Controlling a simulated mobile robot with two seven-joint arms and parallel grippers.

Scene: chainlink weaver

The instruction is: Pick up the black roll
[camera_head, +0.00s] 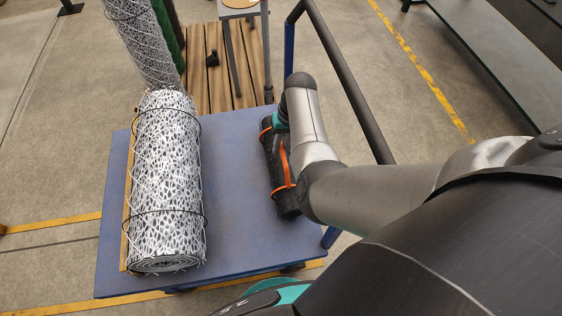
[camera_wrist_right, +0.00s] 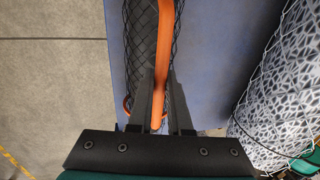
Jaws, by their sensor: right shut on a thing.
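The black roll (camera_head: 271,158) lies lengthwise on the right part of the blue cart top. Orange bands circle it near its ends, and an orange strap (camera_head: 284,165) runs along it. In the right wrist view the roll's dark mesh (camera_wrist_right: 139,40) shows behind the orange strap (camera_wrist_right: 164,45). My right gripper (camera_wrist_right: 161,80) has its two fingers on either side of the strap and is shut on it. In the head view my right arm hides the fingers and part of the roll. My left gripper is not in view.
A large silver mesh roll (camera_head: 165,185) lies on the left of the blue cart top (camera_head: 235,215). The cart's dark handle rail (camera_head: 345,85) stands to the right. A wooden pallet (camera_head: 222,75) with upright rolls is behind. The cart top between the rolls is clear.

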